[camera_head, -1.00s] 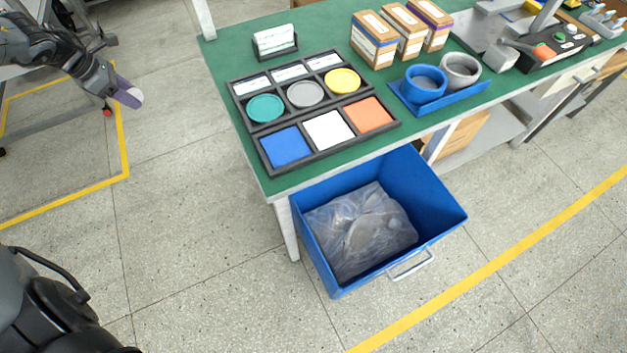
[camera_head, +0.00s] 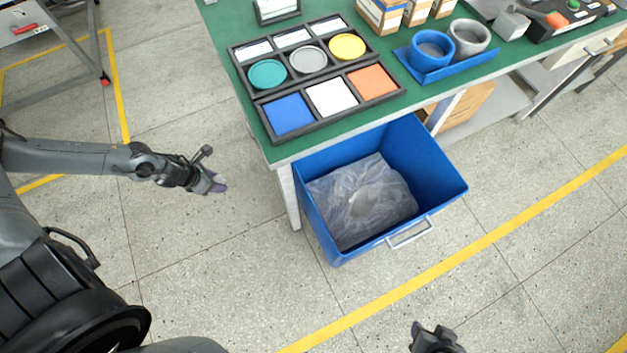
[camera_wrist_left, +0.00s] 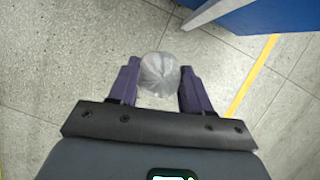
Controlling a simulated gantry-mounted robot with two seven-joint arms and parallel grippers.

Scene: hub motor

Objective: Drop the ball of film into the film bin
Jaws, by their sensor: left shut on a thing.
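The film bin is an open blue bin (camera_head: 430,165) on the floor at the front edge of the bench, with crumpled clear film (camera_head: 360,200) inside. It also shows at the top right of the left wrist view (camera_wrist_left: 275,14). My left gripper (camera_head: 214,184) is over bare floor to the left of the bin, apart from it. In the left wrist view my left gripper (camera_wrist_left: 158,84) is shut on the greyish, translucent ball of film (camera_wrist_left: 158,72), held between its purple fingers. My right gripper (camera_head: 435,338) shows only partly at the bottom edge, and its jaws are unclear.
The green bench (camera_head: 225,22) stands behind the bin and carries a black sorting tray (camera_head: 318,133) with coloured tiles, a blue tray (camera_head: 465,67) with two rings, and cartons (camera_head: 383,14). A bench leg (camera_head: 288,195) stands between my left gripper and the bin.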

